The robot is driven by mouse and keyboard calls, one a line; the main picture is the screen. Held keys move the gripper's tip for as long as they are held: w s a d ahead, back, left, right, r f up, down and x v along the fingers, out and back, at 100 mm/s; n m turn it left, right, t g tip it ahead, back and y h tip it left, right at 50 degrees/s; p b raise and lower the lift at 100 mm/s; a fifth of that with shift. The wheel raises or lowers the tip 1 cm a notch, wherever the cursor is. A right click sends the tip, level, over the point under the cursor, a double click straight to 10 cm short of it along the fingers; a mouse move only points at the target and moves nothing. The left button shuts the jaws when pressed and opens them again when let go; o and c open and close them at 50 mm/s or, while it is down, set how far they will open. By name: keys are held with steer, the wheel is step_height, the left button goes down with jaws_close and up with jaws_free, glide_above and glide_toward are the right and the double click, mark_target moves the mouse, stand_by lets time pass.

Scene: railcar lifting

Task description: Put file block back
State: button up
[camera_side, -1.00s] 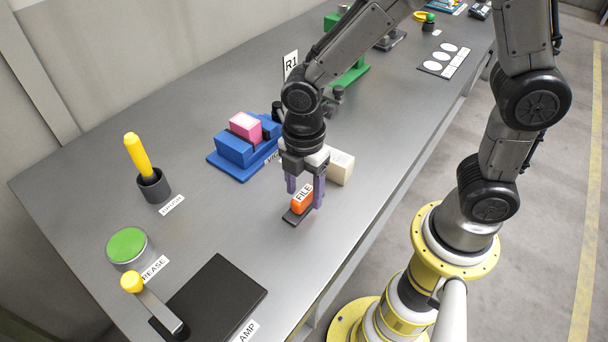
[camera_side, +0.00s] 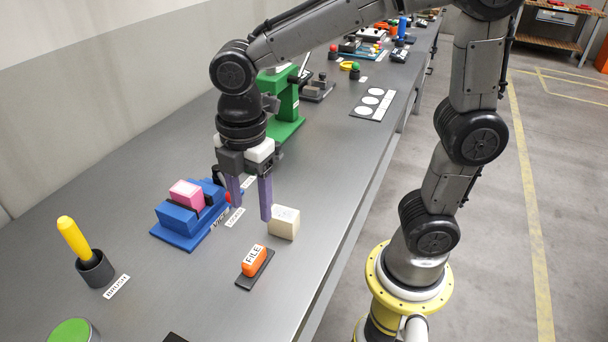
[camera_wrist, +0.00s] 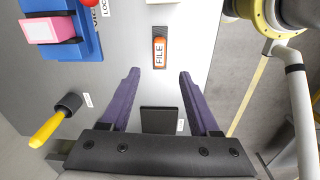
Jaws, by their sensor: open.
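The orange file block (camera_side: 255,259) rests on a small dark pad (camera_side: 244,284) near the front of the bench, its FILE label facing up. In the wrist view the file block (camera_wrist: 159,51) lies beyond my fingertips, about centred between them. My gripper (camera_side: 250,212) is open and empty, raised above the bench. In the side view its purple fingers appear behind the file block, between the blue vise and the cream block. Both fingers also show in the wrist view (camera_wrist: 159,72), spread apart.
The blue vise (camera_side: 180,232) holds a pink block (camera_side: 187,194). A cream block (camera_side: 284,225) stands close by the gripper. A yellow-handled brush (camera_side: 74,238) stands in a dark cup at left. A green press (camera_side: 287,105) stands behind. Bench around the file pad is clear.

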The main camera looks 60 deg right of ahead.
steer(key=s+d+r+m+t, duration=0.3)
steer(key=s+d+m+t, duration=0.2)
steer(key=s+d+m, duration=0.6)
steer(key=m, duration=0.6)
steer(key=shift+s+d+r, duration=0.1)
steer(key=shift+c, duration=0.4)
